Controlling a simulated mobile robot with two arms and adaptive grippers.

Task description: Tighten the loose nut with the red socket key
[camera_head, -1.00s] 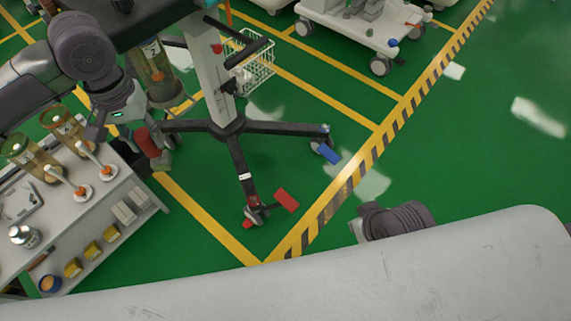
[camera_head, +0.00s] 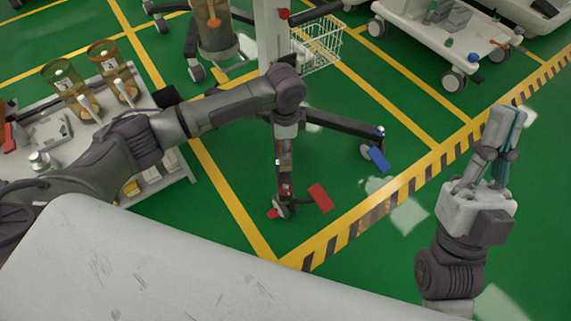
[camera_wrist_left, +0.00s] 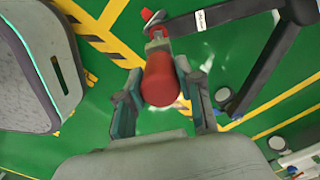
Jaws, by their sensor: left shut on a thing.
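In the left wrist view, my left gripper (camera_wrist_left: 163,90) is shut on the red socket key (camera_wrist_left: 159,78), its fingers on either side of the red handle. A grey metal end shows past the handle, near the caster end of a dark stand leg (camera_wrist_left: 225,14). I cannot tell whether it touches the leg. In the head view, my left arm reaches over this leg, and the gripper is hard to make out there. The loose nut cannot be made out. My right gripper (camera_head: 503,145) points up at the right, holding nothing I can see; its finger gap is unclear.
A red block (camera_head: 321,198) and a blue caster cover (camera_head: 379,158) show near the stand's feet. A white cart (camera_head: 75,140) with amber canisters stands at the left. Another cart (camera_head: 450,40) is at the back right. Green floor (camera_head: 400,260) lies open between.

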